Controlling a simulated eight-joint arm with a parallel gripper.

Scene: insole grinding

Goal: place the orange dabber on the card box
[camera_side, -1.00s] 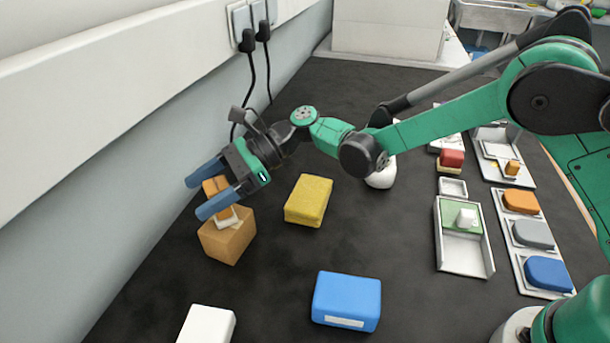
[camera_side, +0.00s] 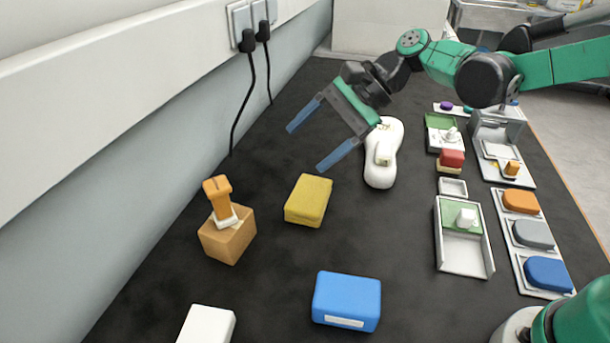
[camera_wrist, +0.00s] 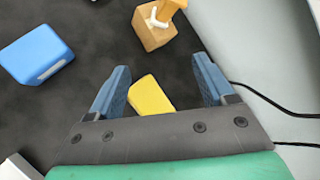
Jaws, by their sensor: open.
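The orange dabber (camera_side: 217,192) stands on top of the brown card box (camera_side: 228,240), its pale foot resting on the box top. In the wrist view the dabber (camera_wrist: 172,8) is cut by the top edge, above the card box (camera_wrist: 152,34). My gripper (camera_side: 307,144) is open and empty, raised above the dark table, right of and behind the dabber and well apart from it. In the wrist view my gripper (camera_wrist: 162,72) has its blue fingers spread wide with nothing held between them; a yellow block shows beyond.
A yellow block (camera_side: 308,200) and a blue box (camera_side: 346,301) sit on the table right of the card box. A white object (camera_side: 207,325) lies at the front. Trays with pads (camera_side: 533,236) line the right. Cables hang on the left wall.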

